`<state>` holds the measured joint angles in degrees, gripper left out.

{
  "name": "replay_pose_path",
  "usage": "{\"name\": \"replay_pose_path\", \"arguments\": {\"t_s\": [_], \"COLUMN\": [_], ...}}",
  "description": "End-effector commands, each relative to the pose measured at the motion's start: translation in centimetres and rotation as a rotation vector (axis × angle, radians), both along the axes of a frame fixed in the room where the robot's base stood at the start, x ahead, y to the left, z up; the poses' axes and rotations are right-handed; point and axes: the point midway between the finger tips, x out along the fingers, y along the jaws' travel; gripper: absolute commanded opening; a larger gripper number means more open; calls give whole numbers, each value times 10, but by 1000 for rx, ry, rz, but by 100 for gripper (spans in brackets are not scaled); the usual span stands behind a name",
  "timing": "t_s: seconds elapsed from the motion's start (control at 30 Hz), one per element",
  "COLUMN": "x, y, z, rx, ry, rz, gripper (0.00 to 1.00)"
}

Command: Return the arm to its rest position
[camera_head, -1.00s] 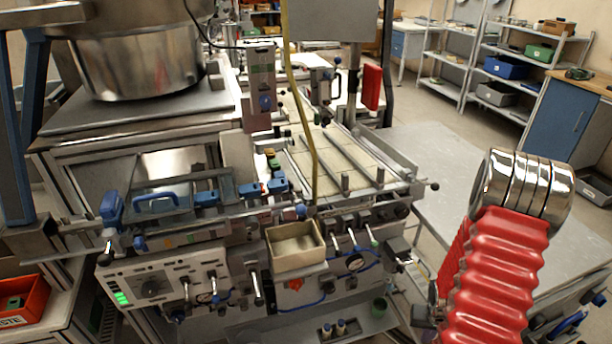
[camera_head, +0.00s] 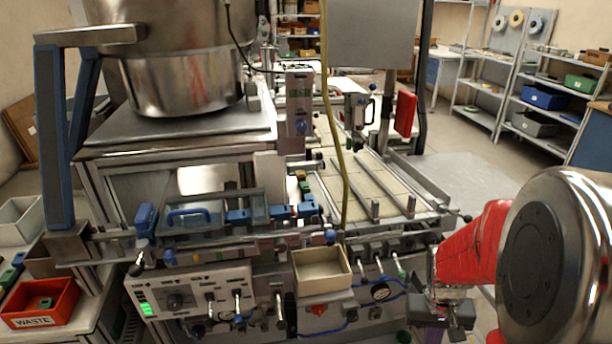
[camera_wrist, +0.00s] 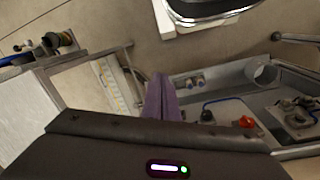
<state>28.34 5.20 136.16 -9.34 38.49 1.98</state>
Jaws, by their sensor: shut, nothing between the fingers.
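My gripper (camera_wrist: 163,97) shows in the wrist view as narrow purple-grey fingers together above the dark wrist body, with nothing held. It is over the floor and the edge of a machine. In the head view my arm comes in at the right, with a large chrome joint close to the camera and a red ribbed sleeve. The sleeve reaches left toward the machine's front right corner. I cannot clearly make out the fingertips in the head view.
A machine with a steel bowl (camera_head: 185,80), an open beige box (camera_head: 322,270) and a control panel (camera_head: 190,300) fills the left and middle. A red waste bin (camera_head: 42,304) stands at the lower left. A grey table (camera_head: 465,180) is behind my arm. Reels (camera_head: 517,19) hang at the back.

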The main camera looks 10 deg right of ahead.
Motion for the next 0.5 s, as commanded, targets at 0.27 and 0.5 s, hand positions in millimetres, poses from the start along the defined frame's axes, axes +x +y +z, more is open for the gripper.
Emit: {"name": "replay_pose_path", "arguments": {"t_s": [0.27,0.5], "x": [-6,-13], "y": [46,85], "z": [51,88], "rx": [14,26], "ry": [-41,-99], "rz": [60,116], "gripper": [0,0]}}
